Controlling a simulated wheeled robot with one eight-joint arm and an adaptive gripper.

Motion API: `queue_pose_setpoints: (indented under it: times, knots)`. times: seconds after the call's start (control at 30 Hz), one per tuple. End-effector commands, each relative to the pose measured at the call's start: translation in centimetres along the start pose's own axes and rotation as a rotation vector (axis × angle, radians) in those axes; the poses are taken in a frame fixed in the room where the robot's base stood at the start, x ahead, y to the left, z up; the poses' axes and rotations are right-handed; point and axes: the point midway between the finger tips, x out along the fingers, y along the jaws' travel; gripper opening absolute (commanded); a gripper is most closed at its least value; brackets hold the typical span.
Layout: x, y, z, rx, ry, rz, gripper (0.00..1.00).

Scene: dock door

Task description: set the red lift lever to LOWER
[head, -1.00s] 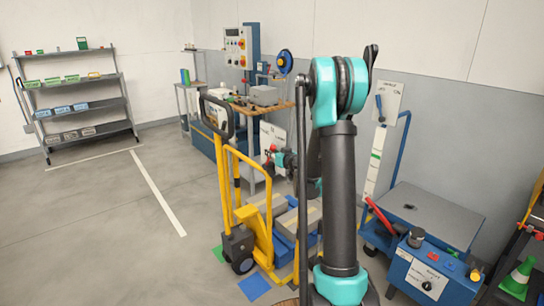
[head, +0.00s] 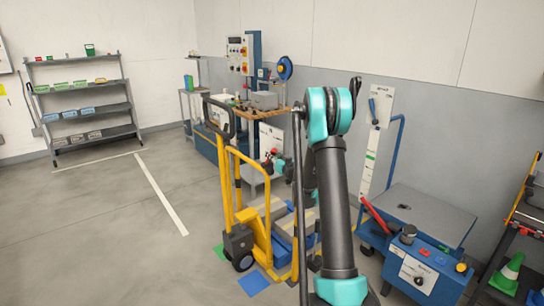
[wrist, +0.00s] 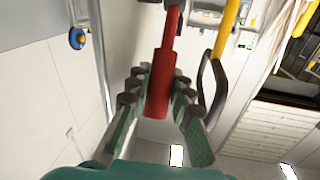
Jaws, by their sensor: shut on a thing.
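The red lever (wrist: 163,75) is a thick red grip on a thinner stem in the wrist view. It lies between the fingers of my gripper (wrist: 159,97), which is shut on it. In the head view my gripper (head: 279,164) is small and partly hidden behind my own arm, beside the yellow hand truck. A bit of red shows at its tip. The lever's base, its marked positions and the word LOWER cannot be made out.
The yellow hand truck (head: 228,185) with a black loop handle stands close by; the loop (wrist: 213,85) shows beside my gripper. A workbench (head: 262,113) is behind. A blue cart (head: 425,270) with another red handle (head: 374,216) is at right. Floor at left is clear.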

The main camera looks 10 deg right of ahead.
Motion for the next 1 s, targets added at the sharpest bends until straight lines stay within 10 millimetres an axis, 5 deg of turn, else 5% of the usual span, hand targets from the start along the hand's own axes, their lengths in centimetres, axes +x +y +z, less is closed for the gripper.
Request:
queue_pose_setpoints:
  times: [0.07, 0.1, 0.17, 0.57, 1.0]
  knots:
    - [-0.1, 0.1, 0.1, -0.002, -0.001, 0.002, 0.0]
    - [-0.1, 0.1, 0.1, -0.002, -0.001, 0.002, 0.23]
    - [-0.1, 0.1, 0.1, -0.002, -0.001, 0.001, 0.31]
    - [-0.8, 0.0, 0.0, -0.001, -0.001, 0.001, 0.31]
    - [-8.9, 0.1, 0.0, -0.002, -0.001, 0.003, 0.31]
